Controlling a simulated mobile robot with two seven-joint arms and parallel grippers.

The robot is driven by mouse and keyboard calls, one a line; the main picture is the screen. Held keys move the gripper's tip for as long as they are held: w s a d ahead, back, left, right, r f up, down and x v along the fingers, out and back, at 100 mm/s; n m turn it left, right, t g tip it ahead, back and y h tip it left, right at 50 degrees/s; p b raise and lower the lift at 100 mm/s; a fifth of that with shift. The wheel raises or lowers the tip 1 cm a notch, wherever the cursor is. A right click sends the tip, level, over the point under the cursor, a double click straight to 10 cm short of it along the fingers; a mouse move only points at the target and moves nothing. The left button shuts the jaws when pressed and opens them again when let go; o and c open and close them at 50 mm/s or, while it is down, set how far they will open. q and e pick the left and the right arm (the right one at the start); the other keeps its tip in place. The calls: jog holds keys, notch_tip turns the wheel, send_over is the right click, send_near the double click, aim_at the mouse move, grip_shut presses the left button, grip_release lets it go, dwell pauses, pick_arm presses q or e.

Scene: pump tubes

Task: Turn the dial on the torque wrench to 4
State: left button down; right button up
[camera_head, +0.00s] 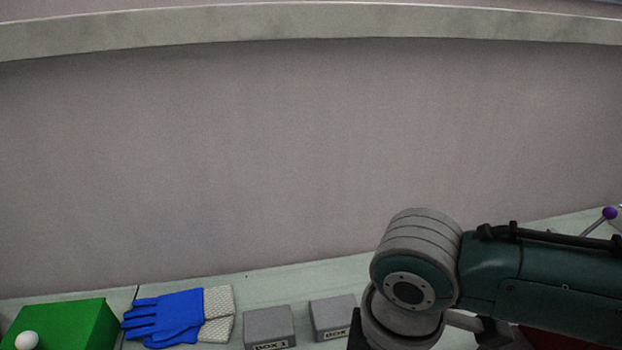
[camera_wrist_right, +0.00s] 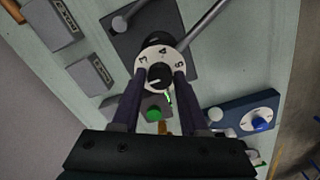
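The dial (camera_wrist_right: 163,51) is a white disc with dark numerals, a 4 near its top, and a black knob (camera_wrist_right: 160,76) at its centre. A short pale mark on the knob points to the lower left in the right wrist view. A grey bar, seemingly the torque wrench handle (camera_wrist_right: 203,24), runs from the dial to the upper right. My right gripper (camera_wrist_right: 160,74) has its fingers apart, one on each side of the knob; contact is unclear. The head view shows only my right arm, not that gripper or the dial. My left gripper is out of view.
Two grey boxes (camera_head: 269,326) (camera_head: 332,316), blue gloves (camera_head: 170,315) and a green box (camera_head: 65,325) lie on the bench. A dark plate (camera_wrist_right: 143,38) lies by the dial. A blue unit (camera_wrist_right: 240,112) and a green knob (camera_wrist_right: 153,114) are close to the right gripper.

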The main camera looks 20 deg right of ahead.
grip_shut()
dwell(0.3)
